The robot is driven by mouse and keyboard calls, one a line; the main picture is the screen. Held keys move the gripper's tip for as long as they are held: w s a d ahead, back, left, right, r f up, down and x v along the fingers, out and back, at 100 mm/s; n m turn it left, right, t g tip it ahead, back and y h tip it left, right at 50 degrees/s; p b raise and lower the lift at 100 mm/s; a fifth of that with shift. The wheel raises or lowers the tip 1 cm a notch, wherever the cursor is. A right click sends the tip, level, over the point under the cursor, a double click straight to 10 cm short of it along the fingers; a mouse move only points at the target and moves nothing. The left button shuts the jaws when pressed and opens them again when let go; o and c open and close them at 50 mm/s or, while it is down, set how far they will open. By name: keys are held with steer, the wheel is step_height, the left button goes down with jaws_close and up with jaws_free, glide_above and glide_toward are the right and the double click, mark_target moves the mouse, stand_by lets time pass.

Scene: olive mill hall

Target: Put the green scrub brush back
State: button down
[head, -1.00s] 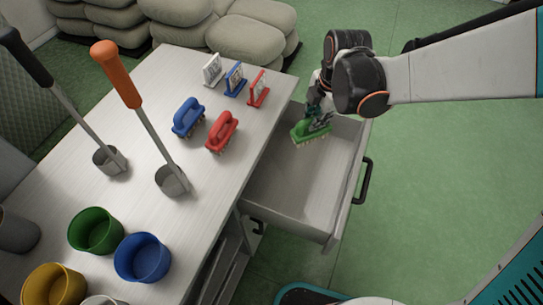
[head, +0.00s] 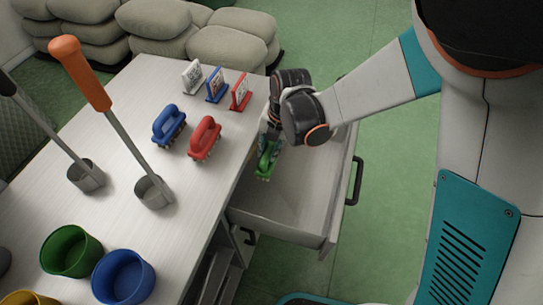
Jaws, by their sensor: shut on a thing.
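The green scrub brush (head: 265,164) is at the left side of the open drawer (head: 290,213), close to the table edge. My gripper (head: 271,146) is shut on the brush from above; my wrist partly hides it. I cannot tell whether the brush is above the drawer floor or touching it. A blue scrub brush (head: 169,126) and a red scrub brush (head: 205,138) stand side by side on the white table (head: 120,190). Behind them stand a white sign (head: 192,76), a blue sign (head: 215,85) and a red sign (head: 240,92).
Two long-handled scoops, one with an orange handle (head: 80,72), stand on the table at left. A green cup (head: 71,251) and a blue cup (head: 123,277) are at the front left. Stacked sacks (head: 200,35) lie behind the table. The drawer's front part is empty.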

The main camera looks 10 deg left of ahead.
mark_target(270, 165)
steer(key=shift+f+b, duration=1.35)
steer(key=shift+f, duration=3)
steer(key=shift+f, duration=0.2)
steer(key=c, duration=1.4)
jaws_free()
steer(key=shift+c, duration=0.2)
steer(key=shift+r, duration=0.2)
step_height(270, 165, up, 12)
steer(key=d+p, duration=0.2)
steer(key=p, duration=0.2)
steer(key=shift+d, duration=0.25)
steer(key=shift+f, duration=0.1)
